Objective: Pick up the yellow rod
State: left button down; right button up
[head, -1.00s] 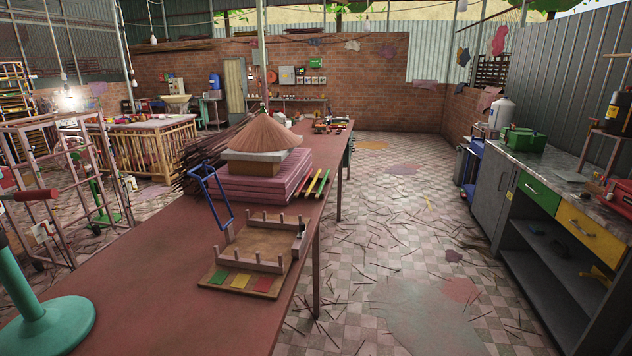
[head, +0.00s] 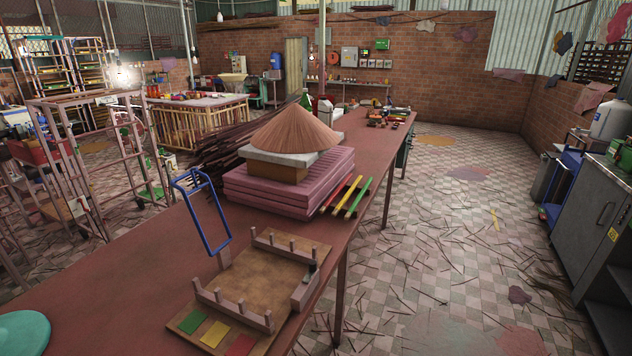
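The yellow rod (head: 347,195) lies on the long reddish table (head: 120,262), beside a stack of pink slabs (head: 262,193). It is the middle one of three rods side by side. The red rod (head: 334,193) is on its left, nearest the slabs, and the green rod (head: 358,198) is on its right, near the table's right edge. Neither of my grippers shows in the head view.
A wooden board with pegs (head: 258,277) and a blue frame handle (head: 203,212) stand in front of the slabs. A cone of thin sticks (head: 297,130) tops the stack. The floor right of the table (head: 440,255) is open, strewn with sticks. A grey cabinet (head: 590,225) stands far right.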

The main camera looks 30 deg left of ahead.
aim_at(349, 192)
jog(key=i+l+u, duration=0.15)
jog(key=i+u, duration=0.2)
jog(key=i, duration=0.15)
jog(key=i+l+u, duration=0.35)
jog(key=i, duration=0.15)
jog(key=i+l+u, duration=1.15)
jog(key=l+u, duration=0.15)
jog(key=l, duration=0.2)
jog(key=i+l+u, duration=0.2)
jog(key=l+u, duration=0.2)
jog(key=l, duration=0.3)
jog(key=i+l+u, duration=0.15)
jog(key=l+u, duration=0.3)
jog(key=l, duration=0.3)
jog(key=l+u, duration=0.45)
jog(key=l, duration=0.3)
jog(key=k+l+u, duration=0.15)
jog(key=l+u, duration=0.3)
jog(key=l, duration=0.3)
